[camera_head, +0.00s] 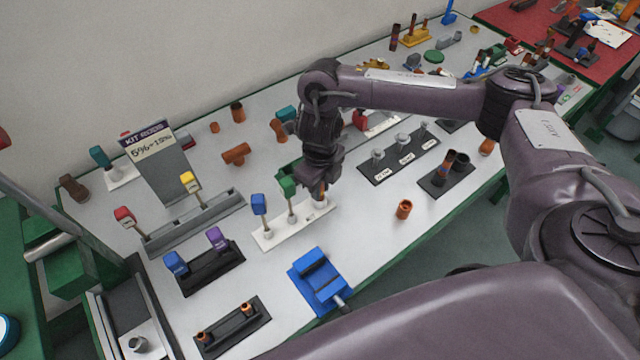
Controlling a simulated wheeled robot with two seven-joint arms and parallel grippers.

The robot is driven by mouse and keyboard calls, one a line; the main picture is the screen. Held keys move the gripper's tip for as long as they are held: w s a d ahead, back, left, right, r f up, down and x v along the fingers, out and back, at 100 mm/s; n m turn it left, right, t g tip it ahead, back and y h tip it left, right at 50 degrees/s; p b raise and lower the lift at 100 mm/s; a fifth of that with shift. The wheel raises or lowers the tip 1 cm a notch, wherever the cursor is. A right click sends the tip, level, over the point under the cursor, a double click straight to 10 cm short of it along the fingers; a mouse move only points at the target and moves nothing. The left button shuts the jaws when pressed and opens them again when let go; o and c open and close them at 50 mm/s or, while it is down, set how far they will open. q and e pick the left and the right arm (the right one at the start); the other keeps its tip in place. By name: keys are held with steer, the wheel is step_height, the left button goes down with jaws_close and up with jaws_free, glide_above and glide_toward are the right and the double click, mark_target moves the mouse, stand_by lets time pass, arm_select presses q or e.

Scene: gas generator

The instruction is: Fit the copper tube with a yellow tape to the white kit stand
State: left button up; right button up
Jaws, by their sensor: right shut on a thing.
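The white kit stand (272,239) lies on the light table in the middle of the view. A blue-topped post (259,204) and a green-topped post (287,187) stand on it. My right gripper (321,184) comes down from above at the stand's right end. It is shut on a copper tube (319,193), held upright over that end. The gripper hides most of the tube, and I cannot make out its yellow tape. I cannot tell whether the tube's lower end touches the stand. My left gripper is not in view.
A blue vise (318,281) stands in front of the stand. A loose copper ring (404,209) lies to the right. Black stands (400,160) with fittings lie beyond it. A grey rail (193,223) with a sign is to the left. Copper fittings (236,153) lie behind.

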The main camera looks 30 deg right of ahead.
steer(key=o, duration=0.9)
steer(key=shift+o, duration=0.2)
step_height(320, 180, up, 8)
steer(key=shift+f+p, duration=0.15)
steer(key=shift+p, duration=0.85)
